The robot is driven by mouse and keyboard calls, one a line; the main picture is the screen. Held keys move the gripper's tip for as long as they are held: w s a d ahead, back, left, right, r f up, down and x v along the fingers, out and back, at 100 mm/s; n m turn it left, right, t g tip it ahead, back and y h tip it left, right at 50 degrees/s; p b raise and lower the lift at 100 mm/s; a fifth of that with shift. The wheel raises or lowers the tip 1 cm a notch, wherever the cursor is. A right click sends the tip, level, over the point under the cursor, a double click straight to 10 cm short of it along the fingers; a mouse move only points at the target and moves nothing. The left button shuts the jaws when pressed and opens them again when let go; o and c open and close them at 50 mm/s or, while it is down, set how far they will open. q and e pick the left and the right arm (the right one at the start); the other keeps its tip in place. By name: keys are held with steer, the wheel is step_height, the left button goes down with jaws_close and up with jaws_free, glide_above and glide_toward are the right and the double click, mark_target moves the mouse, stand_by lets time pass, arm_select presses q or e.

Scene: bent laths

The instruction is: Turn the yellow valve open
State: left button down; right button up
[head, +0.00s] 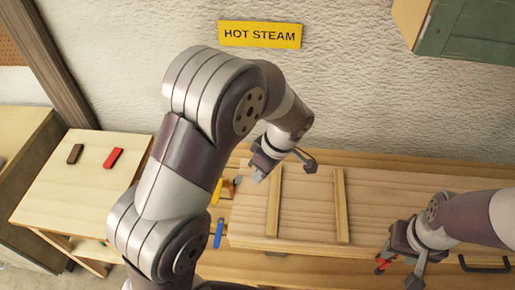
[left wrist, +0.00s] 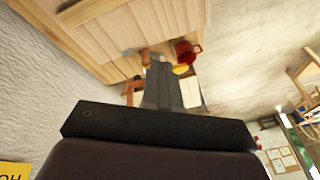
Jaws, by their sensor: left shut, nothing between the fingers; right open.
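A yellow valve handle (head: 217,190) shows just right of my left forearm, at the left end of the wooden bench. My arm stands close in front of it, and its pipe is hard to make out. A yellow piece (left wrist: 182,70) shows beside the fingertips in the left wrist view. My left gripper (head: 260,173) is shut and empty, up and to the right of the yellow handle. Its closed fingers also show in the left wrist view (left wrist: 161,68). My right gripper (head: 398,268) is open at the bench's right front, with a red part (head: 382,264) by its fingers.
A blue handle (head: 219,233) sits below the yellow one. A wooden panel with two battens (head: 341,205) covers the bench. A side table (head: 60,190) holds a red block (head: 113,158) and a brown block (head: 75,154). A HOT STEAM sign (head: 260,34) hangs on the wall.

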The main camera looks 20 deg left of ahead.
arm_select(q)
steer(key=a+f+n, duration=0.1)
steer(key=f+n, duration=0.1)
steer(key=s+a+f+n, duration=0.1)
steer(key=a+f+n, duration=0.2)
steer(key=f+n, duration=0.1)
steer(key=f, duration=0.1)
steer(key=shift+s+a+y, duration=0.15)
steer(key=shift+s+y, duration=0.1)
steer(key=shift+y, duration=0.05)
steer(key=a, duration=0.1)
steer(key=a+p, duration=0.1)
steer(key=s+a, duration=0.1)
steer(key=shift+a+f+p, duration=0.1)
steer(key=shift+f+p, duration=0.25)
steer(key=shift+p, duration=0.05)
steer(key=shift+a+f, duration=0.3)
steer(key=shift+a, duration=0.15)
arm_select(e)
steer(key=shift+s+r, duration=0.65)
steer(key=shift+r, duration=0.35)
arm_select(q)
steer(key=shift+s, duration=0.1)
arm_select(e)
steer(key=shift+d, duration=0.1)
steer(key=shift+f, duration=0.1)
